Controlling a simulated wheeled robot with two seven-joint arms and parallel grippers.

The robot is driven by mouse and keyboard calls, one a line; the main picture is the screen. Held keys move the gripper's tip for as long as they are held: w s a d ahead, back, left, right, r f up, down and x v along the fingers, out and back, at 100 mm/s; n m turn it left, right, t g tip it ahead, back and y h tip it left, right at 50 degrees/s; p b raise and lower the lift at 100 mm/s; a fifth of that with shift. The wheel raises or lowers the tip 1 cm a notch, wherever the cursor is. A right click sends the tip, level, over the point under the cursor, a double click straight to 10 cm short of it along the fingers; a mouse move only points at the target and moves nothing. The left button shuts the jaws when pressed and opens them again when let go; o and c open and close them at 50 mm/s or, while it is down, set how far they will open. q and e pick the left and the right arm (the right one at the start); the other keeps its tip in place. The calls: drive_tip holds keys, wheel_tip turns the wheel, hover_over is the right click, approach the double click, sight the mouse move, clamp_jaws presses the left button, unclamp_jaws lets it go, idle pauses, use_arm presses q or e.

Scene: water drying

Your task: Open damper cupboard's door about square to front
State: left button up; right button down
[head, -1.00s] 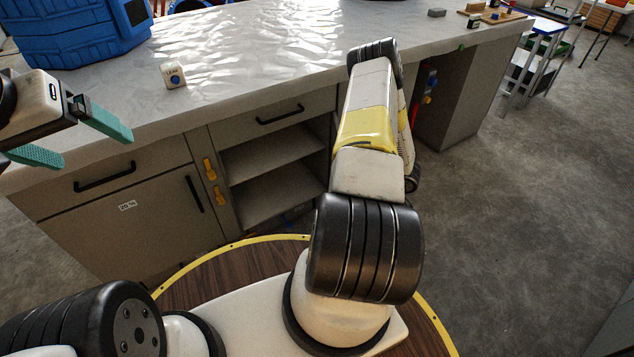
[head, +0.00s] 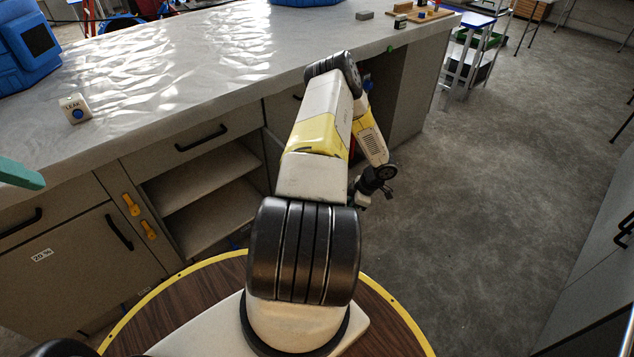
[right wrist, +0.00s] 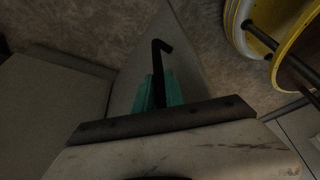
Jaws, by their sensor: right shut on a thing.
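My right arm crosses the middle of the head view. Its wrist is at the open bay's right, and the gripper's fingers are hidden there. In the right wrist view my right gripper (right wrist: 158,92) has its teal fingers shut on a black bar handle (right wrist: 160,55). A grey panel (right wrist: 185,60) lies behind the handle. I cannot tell how far this door stands from its front. In the head view a closed cupboard door (head: 70,265) with a small label has its own black handle (head: 118,232). One teal finger of my left gripper (head: 20,174) shows at the left edge.
Open shelves (head: 205,210) lie below a drawer. Orange latches (head: 131,204) sit beside them. Floor (head: 490,200) at right is clear. Another cabinet (head: 595,300) stands far right.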

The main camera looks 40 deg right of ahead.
drive_tip(key=shift+a, duration=0.1)
drive_tip(key=c, duration=1.4)
unclamp_jaws()
drive_tip(key=v, duration=0.7)
drive_tip(key=shift+r, duration=0.35)
drive_tip(key=shift+s, duration=0.1)
